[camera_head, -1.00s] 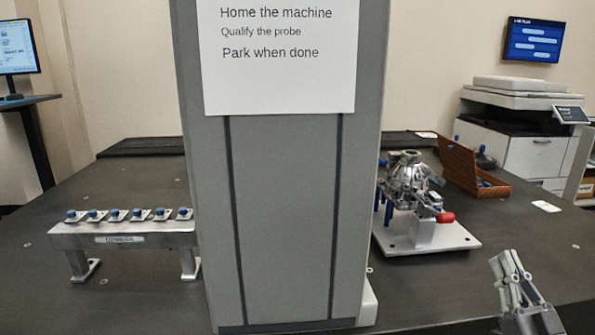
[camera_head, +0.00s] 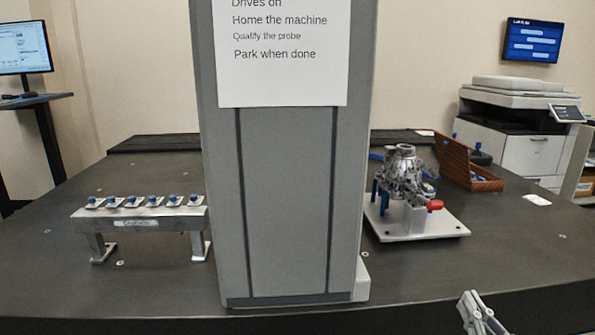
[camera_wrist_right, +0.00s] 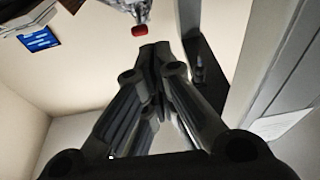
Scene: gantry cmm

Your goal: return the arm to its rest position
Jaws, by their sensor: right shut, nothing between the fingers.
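My right gripper (camera_head: 470,298) is at the bottom right of the head view, in front of the dark table's near edge. Its fingers are together with nothing between them. It also fills the middle of the right wrist view (camera_wrist_right: 155,50), with the fingertips closed. It is apart from the metal part on its fixture plate (camera_head: 437,224), which stands farther back on the table. My left gripper is not in view.
A tall grey column (camera_head: 288,200) with a paper sign (camera_head: 282,85) stands in the middle. A metal rack (camera_head: 140,222) with several blue-knobbed pieces stands left on the dark table (camera_head: 150,280). A brown box (camera_head: 468,160) lies behind the fixture. A printer (camera_head: 520,120) stands at back right.

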